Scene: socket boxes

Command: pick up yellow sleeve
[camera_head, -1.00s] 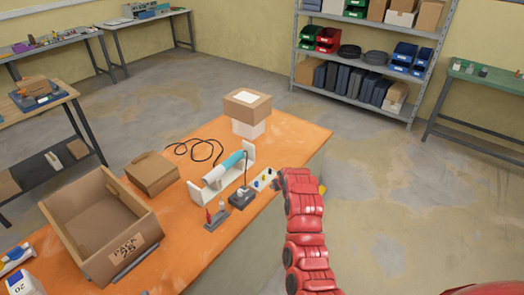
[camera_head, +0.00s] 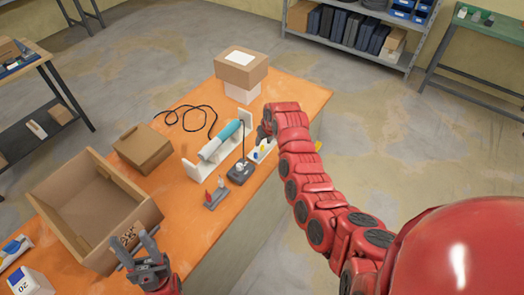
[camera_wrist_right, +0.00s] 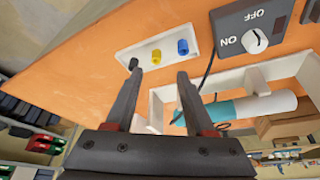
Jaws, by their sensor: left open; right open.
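The yellow sleeve (camera_wrist_right: 156,55) is a small piece on a white tray (camera_wrist_right: 180,62) in the right wrist view. A blue sleeve (camera_wrist_right: 183,47) is to its right and a dark piece (camera_wrist_right: 133,65) to its left, partly behind a finger. My right gripper (camera_wrist_right: 157,78) is open, its fingers pointing at the tray with the yellow sleeve between their lines; the gap to it is hard to judge. In the head view my right wrist partly covers the white tray (camera_head: 263,153). My left gripper (camera_head: 133,242) is open and empty near the big cardboard box.
A large open box (camera_head: 52,232), a small box (camera_head: 142,148) and stacked boxes (camera_head: 241,68) share the orange table.

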